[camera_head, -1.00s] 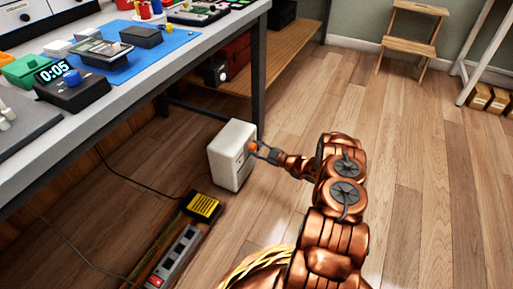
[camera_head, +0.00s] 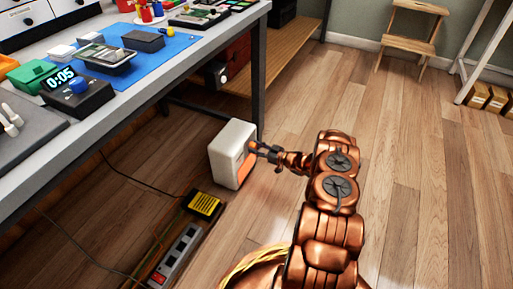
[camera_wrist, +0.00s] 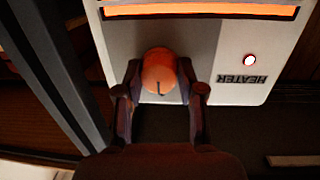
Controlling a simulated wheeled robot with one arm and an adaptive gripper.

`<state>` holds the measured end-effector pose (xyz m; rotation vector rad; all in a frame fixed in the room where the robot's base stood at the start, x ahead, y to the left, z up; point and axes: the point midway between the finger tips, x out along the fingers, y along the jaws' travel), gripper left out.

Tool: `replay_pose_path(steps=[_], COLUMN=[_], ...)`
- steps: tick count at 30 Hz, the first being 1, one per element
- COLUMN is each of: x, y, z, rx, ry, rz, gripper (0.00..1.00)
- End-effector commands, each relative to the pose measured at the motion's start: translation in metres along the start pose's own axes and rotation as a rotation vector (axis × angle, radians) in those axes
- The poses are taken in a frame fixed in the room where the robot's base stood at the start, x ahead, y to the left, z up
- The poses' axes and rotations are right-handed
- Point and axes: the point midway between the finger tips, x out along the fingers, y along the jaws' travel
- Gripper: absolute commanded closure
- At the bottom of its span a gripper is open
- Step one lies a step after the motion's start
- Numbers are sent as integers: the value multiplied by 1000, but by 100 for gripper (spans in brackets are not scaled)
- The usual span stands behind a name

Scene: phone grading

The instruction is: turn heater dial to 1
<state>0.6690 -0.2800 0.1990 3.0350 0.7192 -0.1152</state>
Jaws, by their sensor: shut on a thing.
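The heater (camera_head: 229,150) is a small white box standing on the floor under the edge of the workbench. In the wrist view its front face (camera_wrist: 225,65) appears upside down, with the word HEATER, a lit red-rimmed light and a glowing orange slot (camera_wrist: 200,11). The round orange dial (camera_wrist: 159,70) with a dark pointer mark sits between my fingers. My gripper (camera_wrist: 160,88) is shut on the dial, one finger on each side. In the head view my gripper (camera_head: 262,149) meets the heater's front. I see no readable numbers around the dial.
A workbench (camera_head: 130,110) with a timer (camera_head: 75,92) stands above and left; its dark leg (camera_head: 257,85) is close behind the heater.

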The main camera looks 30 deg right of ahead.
Motion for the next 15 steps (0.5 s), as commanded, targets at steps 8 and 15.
replay_pose_path(steps=[8,15], x=[-2,-2], y=[2,2], z=[1,1], rx=[5,4], ry=[-2,-2], rz=[4,3], gripper=[96,48])
